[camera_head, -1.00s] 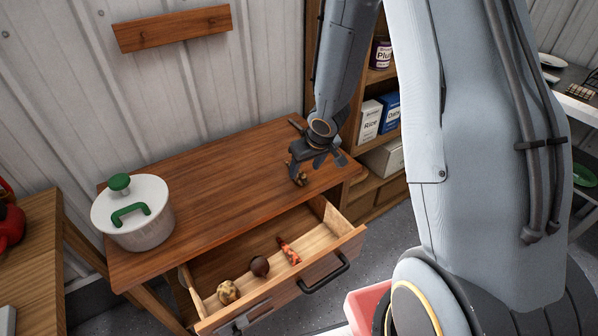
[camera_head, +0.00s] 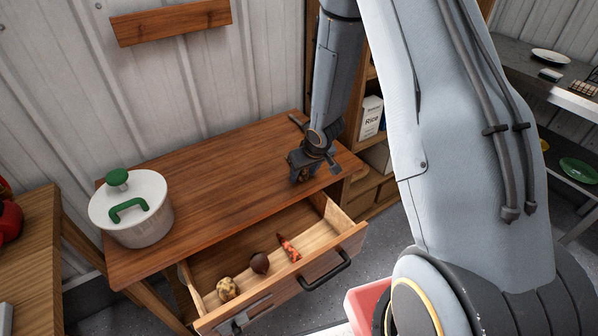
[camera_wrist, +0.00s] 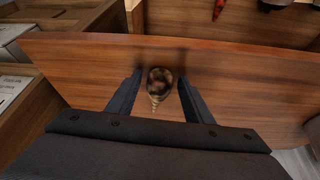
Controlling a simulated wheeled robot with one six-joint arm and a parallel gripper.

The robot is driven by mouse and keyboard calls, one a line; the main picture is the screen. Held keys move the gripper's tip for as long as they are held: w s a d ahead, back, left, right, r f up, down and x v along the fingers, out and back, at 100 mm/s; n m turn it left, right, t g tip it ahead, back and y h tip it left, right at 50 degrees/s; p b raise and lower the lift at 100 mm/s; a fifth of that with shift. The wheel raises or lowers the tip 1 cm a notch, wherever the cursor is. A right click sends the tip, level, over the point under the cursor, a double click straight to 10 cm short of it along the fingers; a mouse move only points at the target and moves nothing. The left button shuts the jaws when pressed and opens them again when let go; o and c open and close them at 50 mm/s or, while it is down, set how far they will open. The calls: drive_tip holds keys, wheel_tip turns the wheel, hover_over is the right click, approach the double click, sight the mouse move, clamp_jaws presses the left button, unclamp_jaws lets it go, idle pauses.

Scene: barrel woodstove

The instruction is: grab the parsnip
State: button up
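The parsnip (camera_wrist: 160,84) is a mottled brown, tapered thing in the wrist view, over the wooden tabletop with its narrow end toward my gripper. My gripper (camera_wrist: 160,80) is open, with one dark finger on each side of the parsnip and a visible gap on both sides. In the head view my gripper (camera_head: 300,178) points down, low over the right part of the table (camera_head: 200,170), and mostly hides the parsnip. I cannot tell whether the fingertips touch the tabletop.
The open drawer (camera_head: 325,273) below the table holds a carrot (camera_head: 289,248), a dark round vegetable (camera_head: 260,263) and a spotted one (camera_head: 228,288). A white pot (camera_head: 150,225) with green handles stands at the table's left end. A shelf with boxes (camera_head: 371,117) stands behind, right.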

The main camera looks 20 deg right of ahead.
drive_tip(key=c, duration=0.8)
drive_tip(key=shift+r, duration=0.15)
